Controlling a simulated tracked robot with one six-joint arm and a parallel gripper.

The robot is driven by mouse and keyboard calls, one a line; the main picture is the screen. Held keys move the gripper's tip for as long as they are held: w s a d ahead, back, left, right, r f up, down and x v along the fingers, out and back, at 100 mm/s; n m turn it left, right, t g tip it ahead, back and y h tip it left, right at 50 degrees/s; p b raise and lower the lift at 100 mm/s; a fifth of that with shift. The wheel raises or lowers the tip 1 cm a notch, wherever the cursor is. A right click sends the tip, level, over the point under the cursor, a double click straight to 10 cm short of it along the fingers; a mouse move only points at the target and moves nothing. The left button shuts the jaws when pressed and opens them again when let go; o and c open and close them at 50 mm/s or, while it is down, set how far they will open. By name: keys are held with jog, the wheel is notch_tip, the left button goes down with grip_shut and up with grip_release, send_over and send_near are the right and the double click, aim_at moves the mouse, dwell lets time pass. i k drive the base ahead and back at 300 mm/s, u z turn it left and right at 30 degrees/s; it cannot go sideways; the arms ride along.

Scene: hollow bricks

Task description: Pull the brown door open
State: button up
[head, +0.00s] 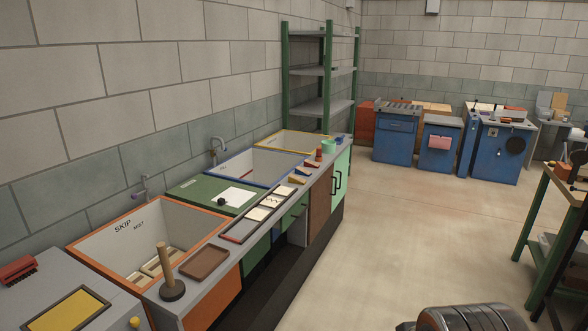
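The brown door (319,207) is a narrow upright panel in the front of the long counter in the head view. It is seen at a steep angle and looks flush with the counter front, between an open-looking gap on its left and a mint-green door (342,172) on its right. Dark handles (336,183) show near the edge between the brown and mint-green doors; I cannot tell which door each belongs to. My gripper is not in view. A dark metallic part of my own body shows at the bottom edge, right of centre.
Green-framed shelves (325,72) stand behind. A workbench (560,205) is at right. The floor (420,230) between is clear.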

aim_at(321, 193)
jog(key=u, duration=0.05)
jog(key=i, duration=1.2)
jog(key=u, duration=0.05)
